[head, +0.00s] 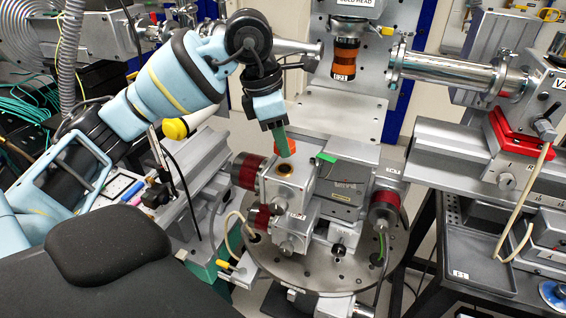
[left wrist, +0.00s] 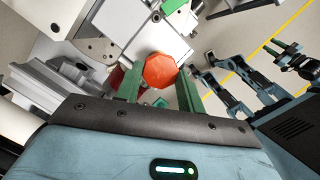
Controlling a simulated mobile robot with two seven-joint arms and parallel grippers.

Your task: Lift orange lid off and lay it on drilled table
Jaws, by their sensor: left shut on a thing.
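The orange lid (left wrist: 160,71), a small faceted piece, is between the green fingers of my left gripper (left wrist: 158,83) in the left wrist view. In the head view the lid (head: 291,147) shows beside the lower end of the left gripper (head: 281,140), which is shut on it. The lid is over a grey metal block (head: 287,191) whose round brass-rimmed opening (head: 286,170) is uncovered. The drilled table (head: 343,278) is the round grey plate with holes under the blocks. My right gripper (left wrist: 284,48) seems to show small in the left wrist view, its opening unclear.
Red-ended cylinders (head: 249,171) and a second one (head: 385,207) flank the block. A labelled orange-brown cylinder (head: 345,62) hangs behind. A steel tube (head: 440,70) is at the right. Cables cross the drilled table's edges; its front part is mostly bare.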

